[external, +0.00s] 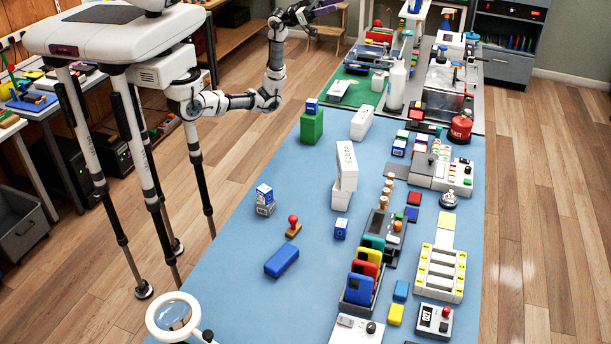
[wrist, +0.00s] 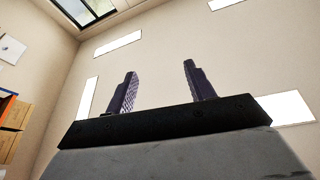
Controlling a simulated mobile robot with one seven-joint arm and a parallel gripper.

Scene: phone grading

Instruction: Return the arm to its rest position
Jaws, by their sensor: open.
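My gripper (external: 322,9) is raised at the top of the external view, above the far left edge of the blue table (external: 235,262). My arm bends upward from its base at upper left, and the gripper points to the right and up. In the wrist view the two dark fingers of my gripper (wrist: 160,90) stand well apart with nothing between them. Nothing touches the gripper in either view.
The table holds a blue phone-like block (external: 281,261), a red-knobbed stamp (external: 293,226), a white box (external: 346,165), a green block (external: 312,126) and a rack of coloured slabs (external: 358,289). Cardboard boxes (wrist: 17,115) show in the wrist view. Wooden floor lies open at right.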

